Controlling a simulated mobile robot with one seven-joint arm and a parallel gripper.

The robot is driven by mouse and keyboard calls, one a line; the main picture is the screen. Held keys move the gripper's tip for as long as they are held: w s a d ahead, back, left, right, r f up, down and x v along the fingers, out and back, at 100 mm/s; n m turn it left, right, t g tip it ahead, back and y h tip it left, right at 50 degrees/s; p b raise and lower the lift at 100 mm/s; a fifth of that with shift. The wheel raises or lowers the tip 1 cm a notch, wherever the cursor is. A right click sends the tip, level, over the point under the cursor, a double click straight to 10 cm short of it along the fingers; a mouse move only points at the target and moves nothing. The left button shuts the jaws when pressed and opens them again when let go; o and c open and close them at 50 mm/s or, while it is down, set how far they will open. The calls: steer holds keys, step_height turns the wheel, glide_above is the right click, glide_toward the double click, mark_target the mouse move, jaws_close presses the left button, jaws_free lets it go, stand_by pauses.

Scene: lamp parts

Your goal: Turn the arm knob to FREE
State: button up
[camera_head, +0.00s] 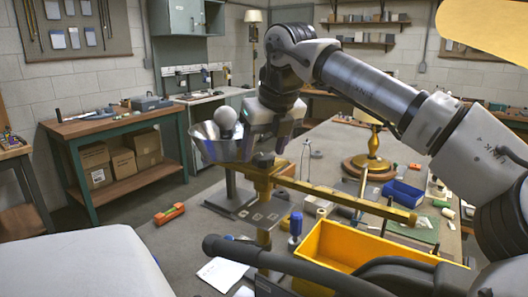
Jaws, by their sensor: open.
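A brass lamp arm (345,199) runs from the joint at the middle of the view out to the right. A dark knob-like part (263,159) sits on top of that joint, at the head of a brass post (264,235). No FREE marking can be read on it. My gripper (262,150) points down just above this part, with its jaws open. The fingertips are small and partly hidden, so I cannot tell whether they touch the knob. A metal reflector (209,146) with a round white bulb (225,118) is close on the gripper's left.
A yellow bin (340,246) and a blue bin (403,192) are on the workbench at right. A brass lamp base (371,165) stands behind the lamp arm. A blue-handled item (295,226) is near the post. An orange tool (169,213) lies at left, with bare surface around it.

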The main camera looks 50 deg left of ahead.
steer(key=shift+a+f, duration=0.25)
steer(key=shift+f, duration=0.3)
steer(key=c, duration=1)
